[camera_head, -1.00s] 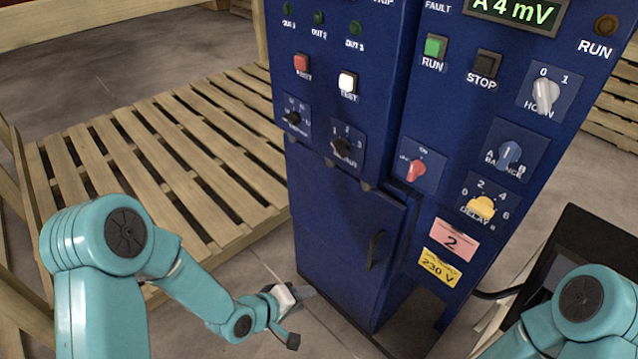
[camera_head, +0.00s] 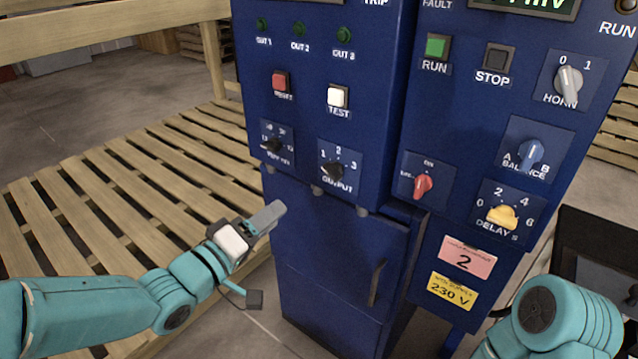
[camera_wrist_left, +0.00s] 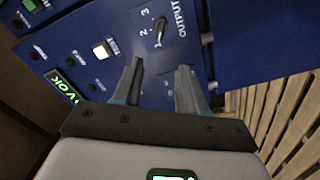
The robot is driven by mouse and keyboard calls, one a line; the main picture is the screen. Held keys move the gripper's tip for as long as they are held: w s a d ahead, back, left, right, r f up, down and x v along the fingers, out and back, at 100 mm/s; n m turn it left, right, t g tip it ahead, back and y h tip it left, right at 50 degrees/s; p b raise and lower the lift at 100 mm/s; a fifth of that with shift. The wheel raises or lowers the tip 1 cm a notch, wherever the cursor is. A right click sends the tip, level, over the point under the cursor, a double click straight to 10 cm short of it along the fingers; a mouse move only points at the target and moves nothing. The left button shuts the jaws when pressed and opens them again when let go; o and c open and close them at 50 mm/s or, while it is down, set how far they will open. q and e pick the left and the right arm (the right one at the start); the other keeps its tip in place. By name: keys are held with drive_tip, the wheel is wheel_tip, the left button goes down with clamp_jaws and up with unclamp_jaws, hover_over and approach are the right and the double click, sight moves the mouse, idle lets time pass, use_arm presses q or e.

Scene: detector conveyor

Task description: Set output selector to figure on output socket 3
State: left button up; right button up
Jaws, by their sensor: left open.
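The output selector (camera_head: 333,171) is a black knob on a blue plate marked 1, 2, 3 on the cabinet's left front. It also shows in the left wrist view (camera_wrist_left: 160,32), just beyond the fingertips. I cannot tell surely which number it points at. My left gripper (camera_head: 268,216) is in front of the cabinet, below and left of the selector, apart from it. In the left wrist view its two fingers (camera_wrist_left: 159,70) are spread with nothing between them. My right gripper is out of view; only part of that arm shows at lower right.
A smaller black knob (camera_head: 273,145) sits left of the selector. Above are a red button (camera_head: 281,82), a white test button (camera_head: 338,97) and a green OUT 3 piece (camera_head: 344,35). A red knob (camera_head: 422,186) is on the right panel. A wooden pallet (camera_head: 120,205) lies left.

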sight(329, 175)
use_arm(q)
drive_tip(key=p+x, duration=0.1)
drive_tip(key=x, duration=1.5)
drive_tip(key=shift+w+d+f, duration=0.1)
drive_tip(key=shift+d+f, duration=0.05)
drive_tip(key=shift+d, duration=0.05)
clamp_jaws()
